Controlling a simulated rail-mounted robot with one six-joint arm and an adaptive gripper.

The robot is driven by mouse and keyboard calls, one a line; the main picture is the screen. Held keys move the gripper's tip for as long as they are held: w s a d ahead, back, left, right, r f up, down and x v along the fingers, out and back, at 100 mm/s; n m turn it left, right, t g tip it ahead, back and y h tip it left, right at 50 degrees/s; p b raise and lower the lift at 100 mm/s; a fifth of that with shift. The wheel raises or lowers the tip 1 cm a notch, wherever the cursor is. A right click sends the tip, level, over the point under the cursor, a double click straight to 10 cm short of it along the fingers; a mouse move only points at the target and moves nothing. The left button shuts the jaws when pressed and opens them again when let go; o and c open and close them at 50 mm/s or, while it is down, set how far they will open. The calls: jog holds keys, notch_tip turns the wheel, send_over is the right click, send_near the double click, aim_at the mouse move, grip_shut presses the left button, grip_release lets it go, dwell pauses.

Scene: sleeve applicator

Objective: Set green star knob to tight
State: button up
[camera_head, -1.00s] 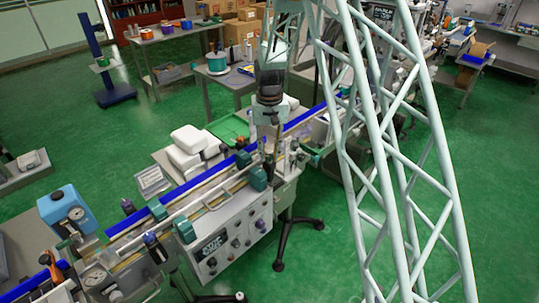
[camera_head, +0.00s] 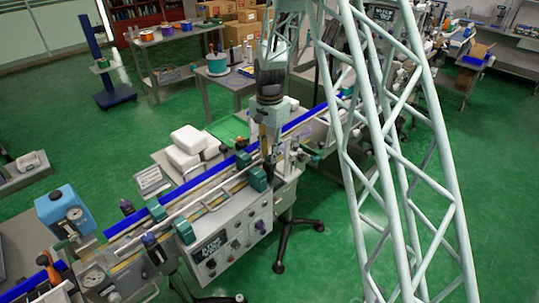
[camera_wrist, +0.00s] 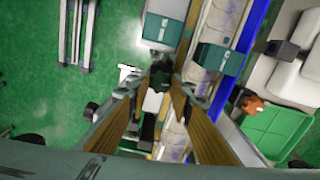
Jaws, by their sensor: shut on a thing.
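In the wrist view a small dark green knob (camera_wrist: 160,76) shows between the fingertips. I take it for the green star knob; its star shape and setting marks cannot be read. My gripper (camera_wrist: 158,85) points down with its two tan-sided fingers closed in on the knob. In the head view my gripper (camera_head: 268,158) is down at the far end of the conveyor machine (camera_head: 228,238), beside the rail. There the knob is hidden behind the fingers.
Teal blocks (camera_wrist: 219,59) and a blue-edged conveyor rail (camera_wrist: 248,40) lie close to the fingers. White padded packs (camera_head: 188,139) and a green tray (camera_head: 228,128) stand behind the machine. Open green floor (camera_head: 320,262) lies in front.

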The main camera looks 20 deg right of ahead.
jog(key=shift+m, duration=0.6)
jog(key=o, duration=0.8)
jog(key=shift+o, duration=0.2)
jog(key=shift+r, duration=0.15)
notch_tip(320, 180, up, 12)
dwell(0.4)
dwell(0.4)
